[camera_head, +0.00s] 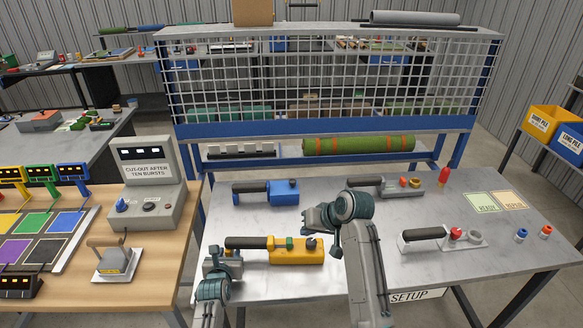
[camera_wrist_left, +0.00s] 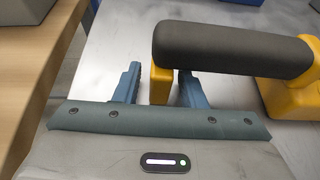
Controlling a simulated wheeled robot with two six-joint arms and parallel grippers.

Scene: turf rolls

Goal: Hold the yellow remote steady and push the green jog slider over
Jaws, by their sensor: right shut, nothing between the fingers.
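The yellow remote (camera_head: 290,257) lies on the grey bench with its black handle (camera_head: 247,242) to the left. My left gripper (camera_head: 228,251) is at the handle's left end. In the left wrist view its open fingers (camera_wrist_left: 158,88) stand on either side of the yellow handle post (camera_wrist_left: 160,84), with a gap at the left finger.
A blue remote (camera_head: 284,192) lies behind the yellow one. A grey remote (camera_head: 395,186) and a white one (camera_head: 445,238) lie to the right. A wooden table with a cut-out console (camera_head: 148,190) stands left.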

